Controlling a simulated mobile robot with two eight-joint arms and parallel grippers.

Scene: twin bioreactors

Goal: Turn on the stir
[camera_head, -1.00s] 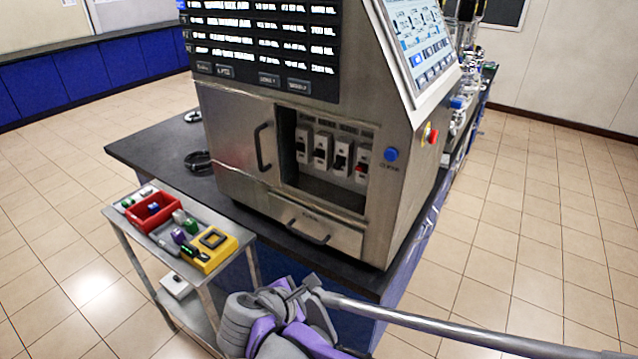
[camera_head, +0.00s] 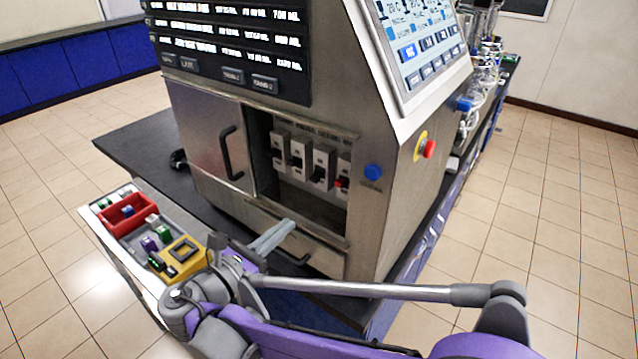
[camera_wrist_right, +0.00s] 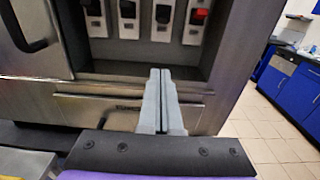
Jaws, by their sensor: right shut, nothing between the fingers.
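A steel cabinet holds an open recess with a row of several white switch modules. Three have black toggles: the left one (camera_head: 278,150), the second (camera_head: 297,156) and the third (camera_head: 321,168). The rightmost switch (camera_head: 343,180) has a red toggle, which also shows red in the right wrist view (camera_wrist_right: 198,17). The labels above are too blurred to read, so I cannot tell which is the stir. My right gripper (camera_head: 286,226) is shut and empty, in front of the drawer below the recess. In the right wrist view its fingertips (camera_wrist_right: 160,74) point toward the recess's lower edge. My left gripper is out of view.
A blue button (camera_head: 374,172) sits right of the recess, and a red emergency knob (camera_head: 429,149) is on the side face. The recess door's handle (camera_head: 231,153) and drawer handle (camera_head: 293,256) stick out. A cart with a red bin (camera_head: 132,216) stands left.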

